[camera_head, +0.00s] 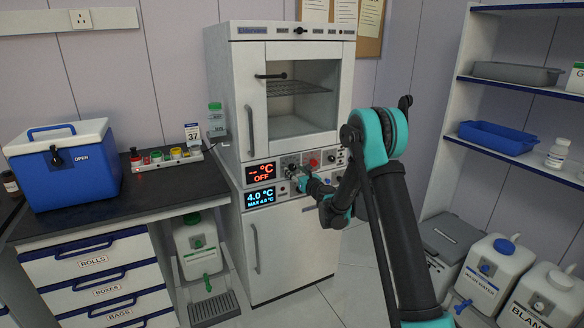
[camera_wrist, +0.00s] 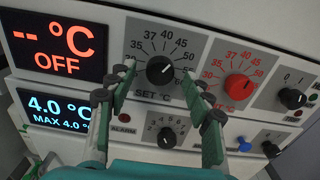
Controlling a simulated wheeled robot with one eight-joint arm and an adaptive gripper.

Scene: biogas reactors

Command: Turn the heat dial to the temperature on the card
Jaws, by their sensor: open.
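A black dial (camera_wrist: 160,70) labelled SET °C has a scale with 30, 35, 37, 40, 45 and 50. Its white mark seems to point to the upper right. My gripper (camera_wrist: 158,78) is open, with its fingertips on either side of this dial; contact cannot be told. In the head view my gripper (camera_head: 306,186) is at the control panel of the white incubator (camera_head: 240,110). A small card (camera_head: 193,133) reading 37 stands on the counter at left. The red display (camera_wrist: 62,45) reads "-- °C OFF".
A red dial (camera_wrist: 239,87) with a similar scale is close on the right. A 0/1 switch knob (camera_wrist: 292,98) is farther right. Below are a smaller black dial (camera_wrist: 167,137), a blue knob (camera_wrist: 245,145) and a blue display (camera_wrist: 55,110) reading 4.0 °C.

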